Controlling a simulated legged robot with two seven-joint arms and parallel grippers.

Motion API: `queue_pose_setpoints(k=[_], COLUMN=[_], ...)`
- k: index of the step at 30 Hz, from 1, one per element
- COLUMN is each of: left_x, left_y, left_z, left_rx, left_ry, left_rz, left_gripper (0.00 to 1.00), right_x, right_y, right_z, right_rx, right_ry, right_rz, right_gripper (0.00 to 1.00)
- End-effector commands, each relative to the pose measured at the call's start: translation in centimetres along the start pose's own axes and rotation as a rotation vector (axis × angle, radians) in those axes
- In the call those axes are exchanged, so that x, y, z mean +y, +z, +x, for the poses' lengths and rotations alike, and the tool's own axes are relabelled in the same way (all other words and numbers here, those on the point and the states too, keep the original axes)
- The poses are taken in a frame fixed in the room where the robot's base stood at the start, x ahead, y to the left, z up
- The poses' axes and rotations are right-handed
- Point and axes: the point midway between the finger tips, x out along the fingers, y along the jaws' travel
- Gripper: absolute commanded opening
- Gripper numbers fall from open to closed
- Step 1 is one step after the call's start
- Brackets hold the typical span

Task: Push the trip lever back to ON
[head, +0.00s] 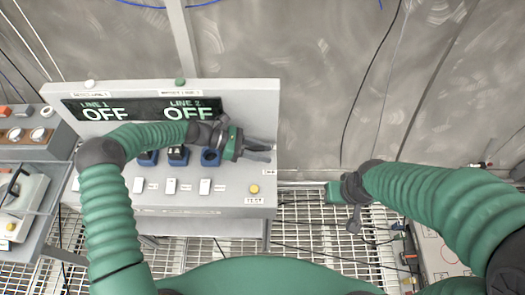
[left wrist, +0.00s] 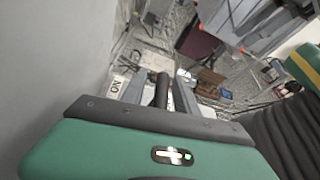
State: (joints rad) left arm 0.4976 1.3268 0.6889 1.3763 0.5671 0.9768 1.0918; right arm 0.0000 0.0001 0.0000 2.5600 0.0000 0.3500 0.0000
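The grey control panel (head: 120,211) shows OFF under both LINE 1 and LINE 2 on its display (head: 145,110). Blue switch units sit below the display; the rightmost blue unit (head: 210,157) is beside my left gripper's wrist. I cannot make out a trip lever for certain; my left arm and hand cover part of that row. My left gripper (head: 262,151) is at the panel's right end, its two dark fingers pointing right with a small gap between them.
White rocker switches (head: 171,186) and a yellow TEST button (head: 254,189) lie along the panel's lower face. Another grey console (head: 40,145) stands at the left. A steel wall with hanging cables is behind. Grated floor (head: 310,240) shows right of the panel.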

Motion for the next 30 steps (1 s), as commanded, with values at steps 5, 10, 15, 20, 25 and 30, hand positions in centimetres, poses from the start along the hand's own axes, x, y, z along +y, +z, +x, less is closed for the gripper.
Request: queue_pose_setpoints(k=[5,10,15,20,25,30], left_x=[0.1,0.2,0.3,0.1,0.1,0.1], left_y=[0.1,-0.2,-0.2,-0.2,-0.1,-0.1], left_z=[-0.1,-2.5,-5.9,-7.4,-7.5,-7.5], left_rx=[-0.001,0.001,0.001,0.000,-0.001,-0.001], left_ry=[0.002,0.005,0.005,0.000,0.000,0.000], left_rz=[0.001,0.002,0.001,-0.001,-0.001,0.000], left_gripper=[0.36,0.36,0.36,0.36,0.36,0.20], right_x=[0.0,0.0,0.0,0.0,0.0,0.0], right_y=[0.0,0.1,0.3,0.3,0.3,0.3], right_z=[0.0,0.6,1.1,1.3,1.2,1.2], right_rx=[0.000,0.000,0.000,0.000,0.000,0.000], right_ry=[0.000,0.000,0.000,0.000,0.000,0.000], right_rz=[0.000,0.000,0.000,0.000,0.000,0.000], right_gripper=[0.36,0.36,0.36,0.36,0.36,0.36])
